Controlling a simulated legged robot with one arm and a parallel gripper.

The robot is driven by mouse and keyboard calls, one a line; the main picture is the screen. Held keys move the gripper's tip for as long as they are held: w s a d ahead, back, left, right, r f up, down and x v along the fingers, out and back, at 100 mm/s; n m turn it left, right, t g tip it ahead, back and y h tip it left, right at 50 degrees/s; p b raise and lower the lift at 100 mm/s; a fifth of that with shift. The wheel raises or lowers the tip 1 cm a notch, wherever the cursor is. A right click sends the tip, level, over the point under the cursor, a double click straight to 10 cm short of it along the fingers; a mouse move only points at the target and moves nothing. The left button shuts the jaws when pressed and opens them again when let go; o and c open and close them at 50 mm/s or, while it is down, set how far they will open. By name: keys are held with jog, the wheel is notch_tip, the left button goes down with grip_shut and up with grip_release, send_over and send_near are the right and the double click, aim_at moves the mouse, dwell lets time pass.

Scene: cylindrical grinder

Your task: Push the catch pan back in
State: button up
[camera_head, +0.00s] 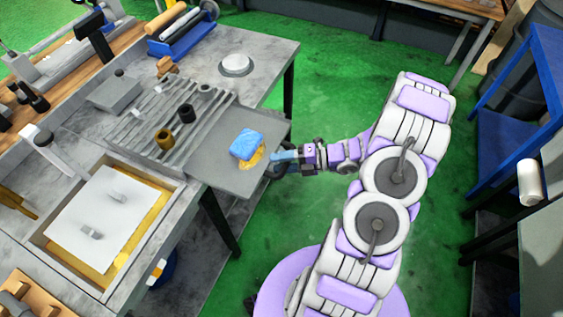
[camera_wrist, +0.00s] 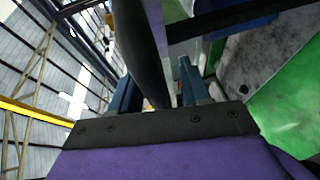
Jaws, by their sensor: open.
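The catch pan (camera_head: 225,172) is a flat grey tray sticking out past the right edge of the grey bench. A blue sponge (camera_head: 248,144) and a yellow patch (camera_head: 255,158) lie on its outer part. My gripper (camera_head: 278,158) is at the pan's outer right edge, with a dark rounded part (camera_head: 279,170) beside it. In the wrist view my gripper (camera_wrist: 158,92) has its two blue fingers apart, with a thick dark bar (camera_wrist: 140,45) running between them. I cannot tell whether the fingers touch it.
A ribbed grey plate (camera_head: 180,110) with small cylinders lies inward of the pan. A yellow-lined tray with a white plate (camera_head: 100,215) is at front left. A round white disc (camera_head: 236,65) sits on the bench. Green floor is open behind; a blue rack (camera_head: 515,130) stands right.

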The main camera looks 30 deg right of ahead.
jog(key=shift+c, duration=0.3)
jog(key=shift+s, duration=0.15)
jog(key=c, duration=0.8)
jog(key=shift+f, duration=0.1)
jog(key=shift+s, duration=0.1)
